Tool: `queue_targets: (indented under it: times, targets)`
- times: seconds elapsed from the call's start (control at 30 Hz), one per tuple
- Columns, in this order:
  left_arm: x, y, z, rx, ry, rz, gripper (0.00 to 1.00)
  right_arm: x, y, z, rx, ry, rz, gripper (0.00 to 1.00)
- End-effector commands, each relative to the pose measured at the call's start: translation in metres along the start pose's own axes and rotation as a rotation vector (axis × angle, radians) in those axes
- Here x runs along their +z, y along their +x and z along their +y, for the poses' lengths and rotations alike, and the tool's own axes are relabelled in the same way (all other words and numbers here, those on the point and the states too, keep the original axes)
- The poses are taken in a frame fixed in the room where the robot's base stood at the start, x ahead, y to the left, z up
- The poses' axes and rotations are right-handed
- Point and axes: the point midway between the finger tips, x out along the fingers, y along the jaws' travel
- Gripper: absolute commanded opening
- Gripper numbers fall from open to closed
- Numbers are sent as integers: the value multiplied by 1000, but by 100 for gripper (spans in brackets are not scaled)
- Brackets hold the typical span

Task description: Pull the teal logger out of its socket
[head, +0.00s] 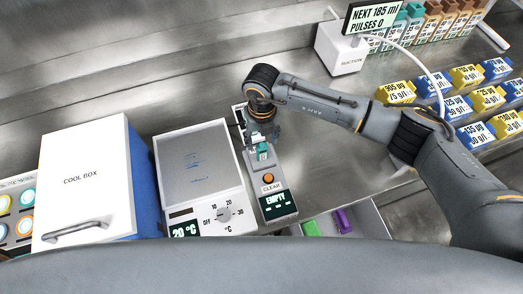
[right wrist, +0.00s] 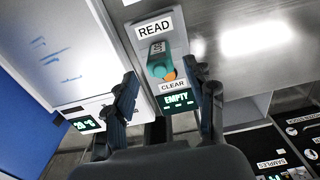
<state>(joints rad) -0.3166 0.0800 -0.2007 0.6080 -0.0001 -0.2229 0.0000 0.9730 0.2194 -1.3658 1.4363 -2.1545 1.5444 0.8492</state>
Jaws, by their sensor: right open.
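The teal logger (head: 263,151) sits in the socket of a narrow grey reader (head: 281,211) on the bench. In the right wrist view the logger (right wrist: 156,52) lies between the READ label and the orange button, beyond my fingertips. My right gripper (head: 261,136) is above the reader, pointing down, and partly covers the logger's far end in the head view. In the right wrist view its two fingers (right wrist: 165,75) are spread apart with nothing between them. The reader's display (right wrist: 179,101) reads EMPTY. My left gripper is not in view.
A hotplate-like unit (head: 200,168) with a dial stands just left of the reader, and the white and blue cool box (head: 85,180) beyond it. An open compartment (head: 366,222) with green and purple pieces is at the right front. Bare bench lies right of the reader.

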Motion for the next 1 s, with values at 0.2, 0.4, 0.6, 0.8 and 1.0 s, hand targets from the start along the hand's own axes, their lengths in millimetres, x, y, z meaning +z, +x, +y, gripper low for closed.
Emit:
queue_targets:
  times: [0.2,0.4,0.6,0.8,1.0]
  targets:
    - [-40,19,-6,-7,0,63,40,-1,30,0,0,0,2,55]
    - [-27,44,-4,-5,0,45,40,0,62,0,0,-1,0,55]
    - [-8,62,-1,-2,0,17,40,0,80,0,0,0,0,55]
    - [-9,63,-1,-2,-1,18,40,0,82,0,0,0,0,55]
    - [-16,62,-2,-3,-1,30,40,0,82,0,0,0,0,55]
